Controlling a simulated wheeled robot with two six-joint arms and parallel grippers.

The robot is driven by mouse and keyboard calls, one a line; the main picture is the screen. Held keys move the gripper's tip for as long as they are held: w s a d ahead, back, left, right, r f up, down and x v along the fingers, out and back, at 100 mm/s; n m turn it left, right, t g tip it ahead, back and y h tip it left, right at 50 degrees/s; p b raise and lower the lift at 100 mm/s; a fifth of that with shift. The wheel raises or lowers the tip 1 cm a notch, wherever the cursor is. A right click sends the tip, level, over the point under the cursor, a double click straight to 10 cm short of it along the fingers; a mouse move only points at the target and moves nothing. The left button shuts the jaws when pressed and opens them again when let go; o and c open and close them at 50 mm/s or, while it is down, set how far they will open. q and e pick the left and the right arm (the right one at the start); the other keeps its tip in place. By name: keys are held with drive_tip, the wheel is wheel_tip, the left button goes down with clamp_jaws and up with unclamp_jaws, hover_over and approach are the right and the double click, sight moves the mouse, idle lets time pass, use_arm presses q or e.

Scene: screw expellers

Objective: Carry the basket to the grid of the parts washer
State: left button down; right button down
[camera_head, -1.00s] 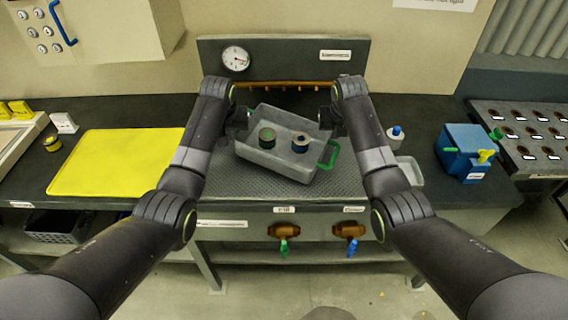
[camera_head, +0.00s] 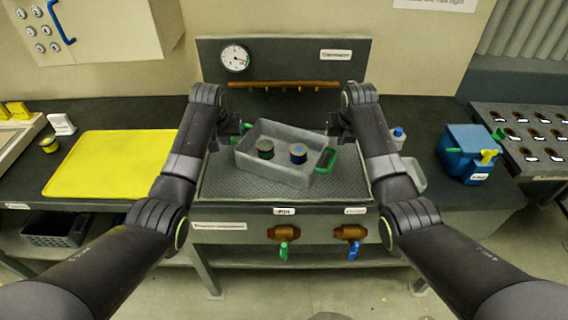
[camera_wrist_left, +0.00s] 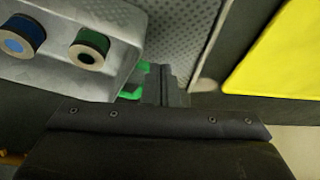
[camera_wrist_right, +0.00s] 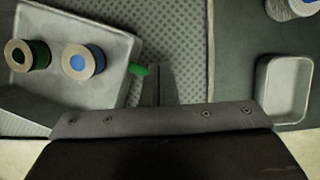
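The grey basket (camera_head: 255,163) has a green handle (camera_head: 330,160) at its right end and another mostly hidden at its left end. It stands turned askew on the perforated grid (camera_head: 222,180) and appears to rest on it. Two ring-topped cylinders, one dark green (camera_head: 265,149) and one blue (camera_head: 298,153), stand inside. My left gripper (camera_head: 240,129) is at the left end, its fingers beside the green handle (camera_wrist_left: 132,93). My right gripper (camera_head: 336,128) is at the right end, beside the other handle tip (camera_wrist_right: 139,69). Whether either grips is unclear.
The washer's back panel carries a gauge (camera_head: 235,58) and a brown pipe (camera_head: 285,85). A yellow mat (camera_head: 110,165) lies left. A small grey tray (camera_wrist_right: 284,90), a blue-capped bottle (camera_head: 398,136) and a blue box (camera_head: 466,153) stand right.

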use_arm(q)
drive_tip(key=c, duration=2.1)
unclamp_jaws()
drive_tip(key=shift+a, duration=0.6)
drive_tip(key=o, duration=0.4)
drive_tip(key=shift+a+f, duration=0.1)
drive_tip(key=shift+a, duration=0.25)
use_arm(e)
drive_tip(key=shift+d, duration=0.95)
drive_tip(key=c, duration=1.7)
unclamp_jaws()
use_arm(q)
drive_tip(key=v, duration=1.2)
use_arm(e)
drive_tip(key=v, duration=1.2)
drive_tip(key=shift+f, duration=0.1)
